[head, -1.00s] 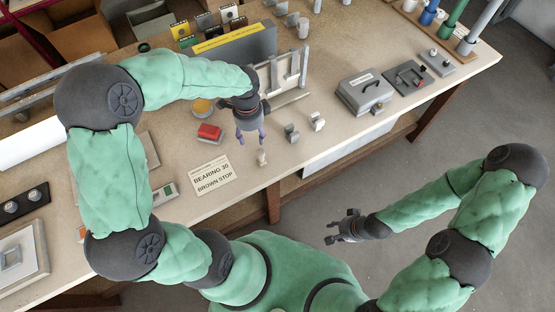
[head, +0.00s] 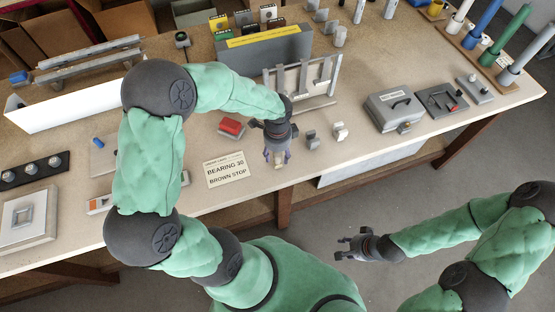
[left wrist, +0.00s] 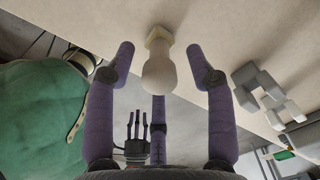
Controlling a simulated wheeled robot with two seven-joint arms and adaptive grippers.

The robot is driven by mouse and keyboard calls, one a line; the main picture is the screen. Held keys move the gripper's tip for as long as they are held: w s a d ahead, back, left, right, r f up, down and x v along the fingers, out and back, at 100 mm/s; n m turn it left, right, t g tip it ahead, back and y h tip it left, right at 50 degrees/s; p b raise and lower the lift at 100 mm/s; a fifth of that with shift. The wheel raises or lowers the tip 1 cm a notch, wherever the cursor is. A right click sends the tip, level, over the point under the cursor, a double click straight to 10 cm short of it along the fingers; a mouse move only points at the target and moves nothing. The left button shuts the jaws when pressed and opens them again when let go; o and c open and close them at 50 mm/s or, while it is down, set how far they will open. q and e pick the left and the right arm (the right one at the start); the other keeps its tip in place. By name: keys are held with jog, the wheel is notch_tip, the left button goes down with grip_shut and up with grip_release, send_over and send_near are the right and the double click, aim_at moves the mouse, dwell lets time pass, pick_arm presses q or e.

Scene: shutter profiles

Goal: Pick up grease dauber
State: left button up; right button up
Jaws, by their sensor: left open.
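The grease dauber is a small cream piece with a rounded, bulbous end and a blocky end. In the head view the dauber (head: 281,163) is at the table's front edge, partly hidden by my left gripper (head: 278,154). In the left wrist view the dauber (left wrist: 158,72) lies between the spread purple fingertips of my left gripper (left wrist: 161,62), with gaps on both sides. The left gripper is open and holds nothing. My right gripper (head: 350,246) is off the table, low over the floor, with its fingers apart and empty.
A card reading "BEARING 30 BROWN STOP" (head: 227,170) and a red block (head: 231,128) lie left of the dauber. Grey clips (head: 311,139) stand to its right. A rack with upright profiles (head: 303,80) is behind. A grey case (head: 394,109) sits further right.

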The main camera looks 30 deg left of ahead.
pick_arm(q)
notch_tip(320, 180, down, 3)
jog(key=shift+r, duration=0.15)
grip_shut()
jog(key=shift+r, duration=0.15)
